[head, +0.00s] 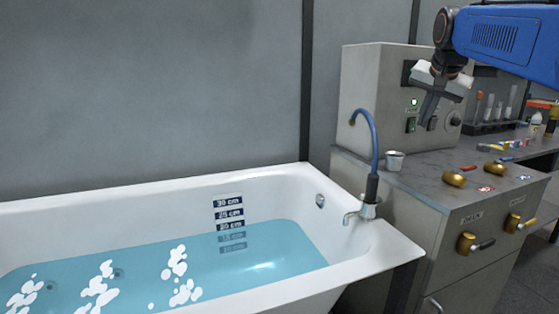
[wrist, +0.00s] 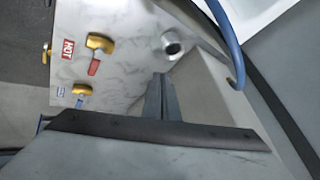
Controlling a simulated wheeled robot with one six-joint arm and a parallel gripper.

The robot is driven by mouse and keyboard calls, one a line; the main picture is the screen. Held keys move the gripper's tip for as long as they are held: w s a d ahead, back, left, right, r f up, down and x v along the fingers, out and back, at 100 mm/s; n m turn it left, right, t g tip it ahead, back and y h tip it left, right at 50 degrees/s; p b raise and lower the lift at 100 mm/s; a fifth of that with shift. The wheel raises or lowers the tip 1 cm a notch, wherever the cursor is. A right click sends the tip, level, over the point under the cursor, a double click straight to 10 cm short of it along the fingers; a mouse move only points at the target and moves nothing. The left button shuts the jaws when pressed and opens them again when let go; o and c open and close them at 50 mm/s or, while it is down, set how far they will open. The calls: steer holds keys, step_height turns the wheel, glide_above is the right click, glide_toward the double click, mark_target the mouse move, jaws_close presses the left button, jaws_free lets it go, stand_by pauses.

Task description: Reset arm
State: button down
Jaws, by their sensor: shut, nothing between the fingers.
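My gripper (head: 432,106) is shut and empty at the upper right of the head view. It hangs from my blue arm in front of a grey metal box (head: 376,85) with a green switch, above the counter. In the wrist view my gripper's closed fingers (wrist: 161,88) point toward the counter, with nothing between them.
A white bathtub (head: 290,293) holds blue water with white foam patches. A blue hose (head: 374,135) arches up by the tub's tap (head: 358,212). The counter (head: 430,175) carries a small metal cup (head: 394,160), brass valves (head: 454,179) and a rack of tubes (head: 490,125).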

steer(key=s+a+f+n, duration=0.3)
steer(key=s+f, duration=0.8)
steer(key=s+a+f+n+g+y, duration=0.1)
steer(key=s+a+f+n, duration=0.2)
steer(key=s+f, duration=0.8)
steer(key=s+a+f+n+g, duration=0.1)
steer(key=s+a+f, duration=0.4)
steer(key=s+f, duration=0.6)
steer(key=shift+s+f+n+y, duration=0.35)
steer(key=shift+s+n, duration=0.55)
steer(key=shift+s, duration=0.15)
stand_by(3.6)
